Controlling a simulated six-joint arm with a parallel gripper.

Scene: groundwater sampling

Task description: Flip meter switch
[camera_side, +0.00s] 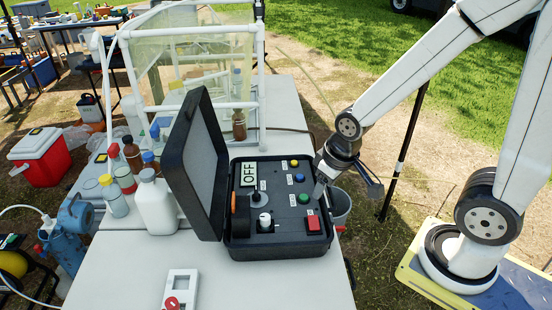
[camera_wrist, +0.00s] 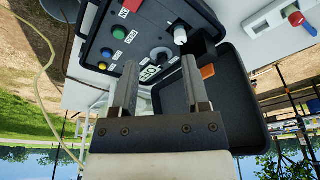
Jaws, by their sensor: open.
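The meter (camera_side: 278,245) is a black case with its lid (camera_side: 195,165) raised on the left. Its display (camera_side: 248,174) reads OFF. The panel carries a black knob (camera_side: 258,197), a white knob (camera_side: 264,222), a red rectangular switch (camera_side: 313,223), and yellow, blue and green buttons. The display is partly hidden there. Which control is the meter switch is unclear.
Bottles, including a white jug (camera_side: 156,207), stand left of the lid. A white pipe frame (camera_side: 125,75) is behind. A white device with a red knob (camera_side: 180,290) lies in front. A grey bucket (camera_side: 341,205) stands beside the table (camera_side: 130,265). The front table is mostly clear.

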